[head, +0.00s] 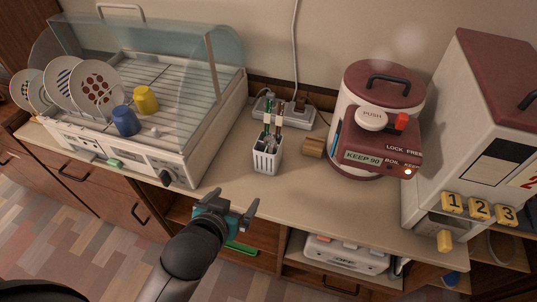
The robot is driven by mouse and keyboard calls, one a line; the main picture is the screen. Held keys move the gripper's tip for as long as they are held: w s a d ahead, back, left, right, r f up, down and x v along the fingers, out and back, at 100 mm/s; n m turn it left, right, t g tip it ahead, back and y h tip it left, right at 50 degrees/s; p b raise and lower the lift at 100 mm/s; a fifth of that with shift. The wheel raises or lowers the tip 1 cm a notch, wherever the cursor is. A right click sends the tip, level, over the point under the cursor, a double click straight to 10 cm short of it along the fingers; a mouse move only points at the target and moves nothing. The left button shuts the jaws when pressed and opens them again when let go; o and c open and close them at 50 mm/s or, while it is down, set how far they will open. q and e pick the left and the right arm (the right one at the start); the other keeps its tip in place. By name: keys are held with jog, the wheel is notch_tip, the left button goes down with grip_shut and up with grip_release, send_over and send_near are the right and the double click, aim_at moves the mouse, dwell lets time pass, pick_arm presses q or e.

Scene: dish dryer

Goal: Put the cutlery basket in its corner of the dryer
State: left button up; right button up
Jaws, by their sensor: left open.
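The white cutlery basket (267,161) stands upright on the counter, right of the dryer, with several pieces of cutlery (272,127) in it. The dryer (176,166) is a white box with a wire rack inside and a clear hood (150,42) at the back. Plates (96,86) stand at its left, and a blue cup (126,121) and a yellow cup (146,99) sit near its middle. The right part of the rack looks bare. My left gripper (236,201) is open and empty, at the counter's front edge, nearer than the basket and apart from it. My right gripper is out of view.
A power strip (292,112) with cords lies behind the basket. A red-and-white water boiler (376,125) and a white cabinet-like dispenser (464,125) stand to the right. The front middle counter (290,196) is clear.

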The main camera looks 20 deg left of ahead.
aim_at(264, 156)
pick_arm(q)
jog(key=w+t, duration=0.1)
jog(key=w, duration=0.3)
jog(key=w+d+t+b, duration=0.1)
jog(key=w, duration=0.3)
jog(key=w+f+t+b, duration=0.1)
jog(key=w, duration=0.3)
jog(key=shift+w+d+h, duration=0.35)
jog(key=shift+h, duration=0.05)
jog(key=b+x, duration=0.1)
jog(key=x, duration=0.3)
jog(key=shift+s+d+f, duration=0.1)
jog(key=shift+d, duration=0.1)
jog(key=shift+w+f+b, duration=0.2)
jog(key=shift+w+b, duration=0.1)
jog(key=shift+w, duration=0.35)
jog(key=shift+r, duration=0.1)
jog(key=c, duration=1.3)
